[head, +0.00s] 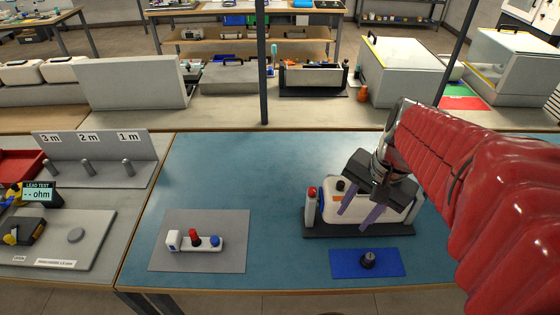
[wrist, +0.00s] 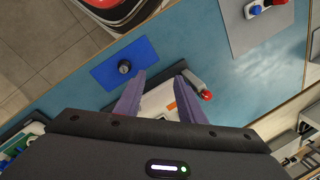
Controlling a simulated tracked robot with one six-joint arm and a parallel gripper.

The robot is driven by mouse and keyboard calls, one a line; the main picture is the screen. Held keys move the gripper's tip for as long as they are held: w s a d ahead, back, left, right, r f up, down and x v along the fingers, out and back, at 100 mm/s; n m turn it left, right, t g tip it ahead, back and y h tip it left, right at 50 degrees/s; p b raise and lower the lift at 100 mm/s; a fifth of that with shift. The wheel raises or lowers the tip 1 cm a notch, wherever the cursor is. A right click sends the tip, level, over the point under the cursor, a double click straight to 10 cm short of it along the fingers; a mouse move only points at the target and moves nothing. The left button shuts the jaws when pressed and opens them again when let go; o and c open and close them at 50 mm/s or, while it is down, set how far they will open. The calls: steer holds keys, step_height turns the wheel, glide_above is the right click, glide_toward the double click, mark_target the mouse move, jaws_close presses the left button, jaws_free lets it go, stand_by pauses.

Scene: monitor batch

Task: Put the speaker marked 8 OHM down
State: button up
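I can read no 8 OHM marking in either view, so I cannot tell which thing is the speaker. A small dark round piece (head: 368,260) stands on a blue mat (head: 343,267) at the front of the blue table; it also shows in the wrist view (wrist: 124,66). My gripper (head: 355,218) is above a white case (head: 404,210) in a dark stand, behind the mat. Its purple fingers are apart, with nothing seen held between them in the wrist view (wrist: 160,78). My gripper hides part of the case.
A red-topped post (head: 311,206) stands at the case's left end. A grey mat (head: 200,262) at left bears a white block with red and blue knobs. A meter (head: 39,191) reading "-- ohm" and a peg rack (head: 105,150) stand further left. The table's middle is clear.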

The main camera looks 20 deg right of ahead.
steer(key=s+a+r+n+t+h, duration=0.1)
steer(key=a+r+n+t, duration=0.3)
steer(key=a+n, duration=0.7)
steer(key=shift+a+r, duration=0.8)
steer(key=shift+r, duration=0.1)
